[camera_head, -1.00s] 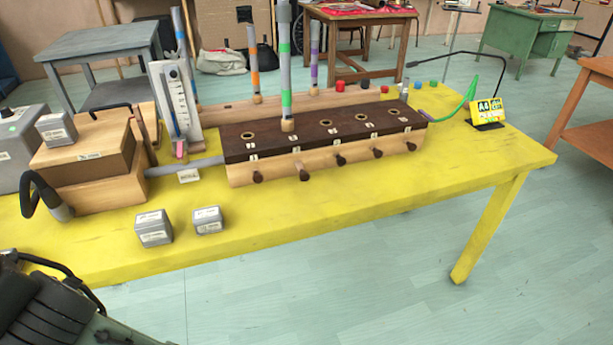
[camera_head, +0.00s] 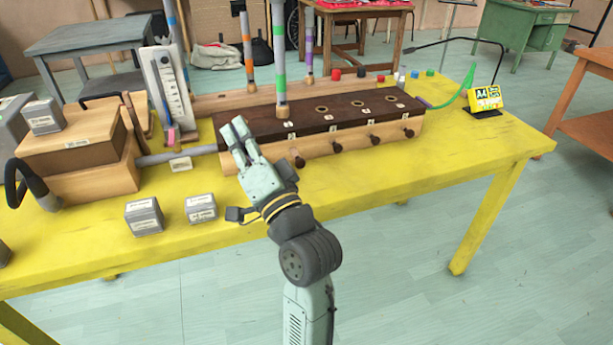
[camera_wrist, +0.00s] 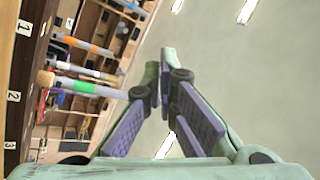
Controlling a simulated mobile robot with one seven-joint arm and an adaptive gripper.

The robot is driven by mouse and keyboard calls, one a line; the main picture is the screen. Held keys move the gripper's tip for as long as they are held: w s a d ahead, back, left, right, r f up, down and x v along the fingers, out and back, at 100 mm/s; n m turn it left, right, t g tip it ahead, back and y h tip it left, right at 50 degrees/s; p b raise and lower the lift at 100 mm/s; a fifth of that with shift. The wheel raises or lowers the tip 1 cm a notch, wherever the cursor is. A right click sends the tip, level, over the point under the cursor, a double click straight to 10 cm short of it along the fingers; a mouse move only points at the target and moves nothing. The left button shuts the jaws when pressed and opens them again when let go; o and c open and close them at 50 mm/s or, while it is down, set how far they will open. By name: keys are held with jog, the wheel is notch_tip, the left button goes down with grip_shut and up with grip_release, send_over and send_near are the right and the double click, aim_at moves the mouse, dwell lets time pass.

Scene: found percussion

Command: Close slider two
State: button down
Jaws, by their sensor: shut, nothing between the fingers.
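The dark-topped wooden box (camera_head: 345,113) lies on the yellow table, with a row of dark knobs along its front. The second knob from the left, slider two (camera_head: 299,162), seems to stick out farther than the others. The first knob is hidden behind my gripper. My gripper (camera_head: 238,128) is shut and empty. In the head view its fingers overlap the left end of the box, left of slider two; I cannot tell whether they touch it. In the wrist view my gripper (camera_wrist: 160,78) has its fingertips together, and the box (camera_wrist: 28,85) shows labels 1, 2 and 3.
A green-banded tube (camera_head: 279,70) stands upright at the box's second hole. Two grey blocks (camera_head: 144,217) (camera_head: 201,208) sit on the table (camera_head: 430,175) left of my arm. A wooden box (camera_head: 90,180) stands farther left. The table's front right is clear.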

jog(key=d+f+m+g+h, duration=0.1)
jog(key=d+f+m+h, duration=0.4)
jog(key=d+f, duration=0.65)
jog(key=m+g+b, duration=0.1)
jog(key=m+b, duration=0.1)
jog(key=m, duration=0.2)
send_near(302, 163)
jog(key=p+x, duration=0.1)
jog(key=x, duration=0.4)
jog(key=shift+w+a+r+p, duration=0.15)
jog(key=shift+w+a+p, duration=0.1)
jog(key=shift+p, duration=0.05)
jog(key=shift+w+a, duration=0.25)
jog(key=shift+w, duration=0.4)
